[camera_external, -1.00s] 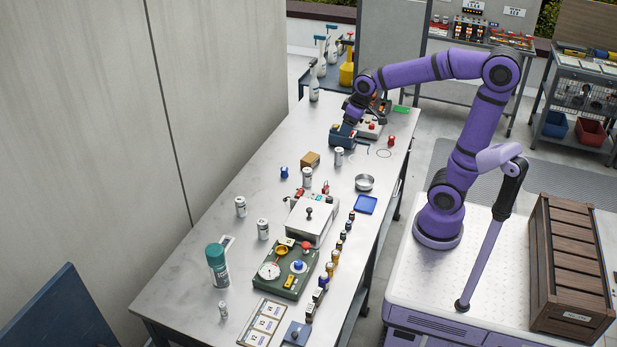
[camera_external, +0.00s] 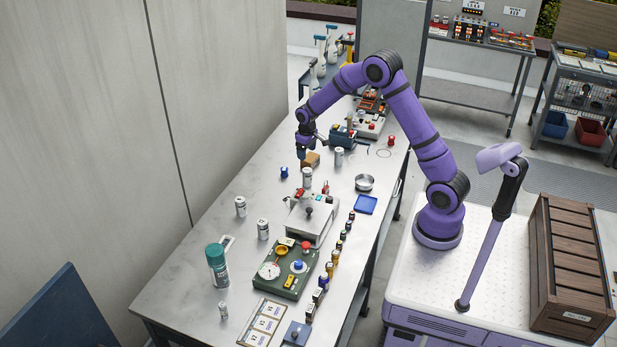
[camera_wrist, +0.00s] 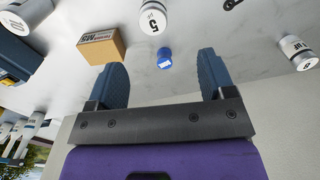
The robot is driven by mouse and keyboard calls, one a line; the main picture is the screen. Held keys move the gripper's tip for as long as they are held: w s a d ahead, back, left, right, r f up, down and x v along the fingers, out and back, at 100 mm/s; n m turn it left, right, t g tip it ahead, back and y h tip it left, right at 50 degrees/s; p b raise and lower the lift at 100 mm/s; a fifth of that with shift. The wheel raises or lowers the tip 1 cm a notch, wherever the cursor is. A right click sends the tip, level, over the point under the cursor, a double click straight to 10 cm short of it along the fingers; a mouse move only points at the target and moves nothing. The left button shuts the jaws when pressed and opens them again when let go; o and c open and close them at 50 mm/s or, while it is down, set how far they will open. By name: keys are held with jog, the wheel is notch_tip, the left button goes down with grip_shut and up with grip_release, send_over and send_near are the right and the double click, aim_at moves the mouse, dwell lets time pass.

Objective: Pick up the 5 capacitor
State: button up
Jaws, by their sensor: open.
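The 5 capacitor, a white cylinder with a 5 on its top, shows at the top middle of the wrist view (camera_wrist: 153,18). In the external view it appears to be the white cylinder (camera_external: 307,178) standing just in front of the small cardboard box. My gripper (camera_wrist: 161,68) is open and empty, with its two blue-grey fingers apart. In the external view my gripper (camera_external: 304,153) hangs above the table beside the box, behind the 5 capacitor and apart from it.
The cardboard box (camera_wrist: 101,45) and a small blue part (camera_wrist: 165,59) are close by. Other white capacitors stand left (camera_wrist: 28,11) and right (camera_wrist: 297,51) in the wrist view. A grey press-like fixture (camera_external: 313,222) sits in front; bare tabletop (camera_external: 255,180) lies to the left.

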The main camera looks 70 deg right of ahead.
aim_at(307, 170)
jog(key=f, duration=0.2)
jog(key=w+d+f, duration=0.1)
jog(key=shift+d+f, duration=0.1)
jog(key=shift+f, duration=0.1)
notch_tip(307, 170, down, 5)
jog(key=shift+s+f, duration=0.15)
jog(key=shift+f, duration=0.05)
jog(key=shift+s+f, duration=0.15)
jog(key=shift+f, duration=1.15)
jog(key=shift+s+f, duration=0.1)
jog(key=shift+f, duration=1.15)
jog(key=c, duration=1)
